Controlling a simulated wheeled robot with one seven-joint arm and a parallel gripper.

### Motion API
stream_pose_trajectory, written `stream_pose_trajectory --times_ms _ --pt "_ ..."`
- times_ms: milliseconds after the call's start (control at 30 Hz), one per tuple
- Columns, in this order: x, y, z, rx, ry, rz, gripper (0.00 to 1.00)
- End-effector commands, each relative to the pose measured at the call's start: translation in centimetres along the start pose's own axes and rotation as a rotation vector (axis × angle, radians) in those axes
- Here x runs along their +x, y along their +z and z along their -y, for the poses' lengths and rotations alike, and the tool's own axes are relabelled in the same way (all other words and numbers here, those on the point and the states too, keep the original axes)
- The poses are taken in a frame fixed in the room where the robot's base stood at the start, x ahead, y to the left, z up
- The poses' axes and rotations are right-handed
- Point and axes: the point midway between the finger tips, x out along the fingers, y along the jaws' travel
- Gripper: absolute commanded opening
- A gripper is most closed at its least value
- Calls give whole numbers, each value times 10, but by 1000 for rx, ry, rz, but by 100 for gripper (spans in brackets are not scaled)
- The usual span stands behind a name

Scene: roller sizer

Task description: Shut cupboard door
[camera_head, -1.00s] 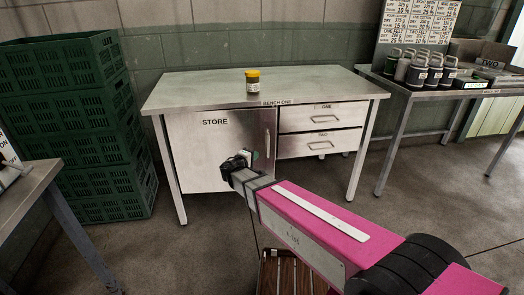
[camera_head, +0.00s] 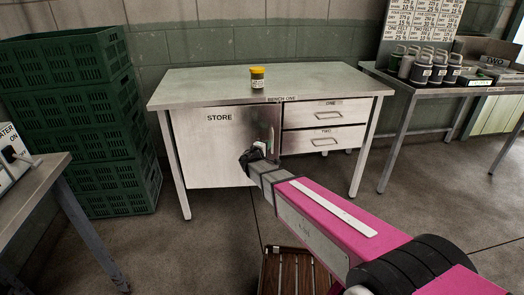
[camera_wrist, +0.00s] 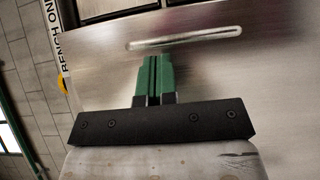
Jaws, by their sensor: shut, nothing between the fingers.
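The cupboard door (camera_head: 212,150), marked STORE, is a pale metal panel under the left half of bench one. It looks flush or nearly flush with the bench front; I cannot tell whether a small gap remains. Its upright bar handle (camera_head: 271,141) is near its right edge. In the wrist view the handle (camera_wrist: 210,38) lies across the top of the brushed door face (camera_wrist: 260,90). My gripper (camera_head: 259,148) is in front of the door's right part, beside the handle. In the wrist view its green fingers (camera_wrist: 153,62) are together and empty, pointing at the door close to the handle. Contact is unclear.
Two drawers (camera_head: 325,128) sit right of the door. A yellow-lidded jar (camera_head: 257,77) stands on the bench top (camera_head: 200,88). Green crates (camera_head: 80,110) are stacked at left. A side table (camera_head: 35,185) is at near left, another (camera_head: 425,90) with canisters at right. A slatted wooden item (camera_head: 290,272) lies low in front.

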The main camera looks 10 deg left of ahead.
Motion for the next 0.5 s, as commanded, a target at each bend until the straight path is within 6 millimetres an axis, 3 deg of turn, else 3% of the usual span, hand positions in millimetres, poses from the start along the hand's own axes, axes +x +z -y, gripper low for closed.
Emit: stream_pose_trajectory --times_ms 200,500 --pt "25 -1 0 -1 0 0 0" --pt "30 0 0 -1 -1 -1 0"
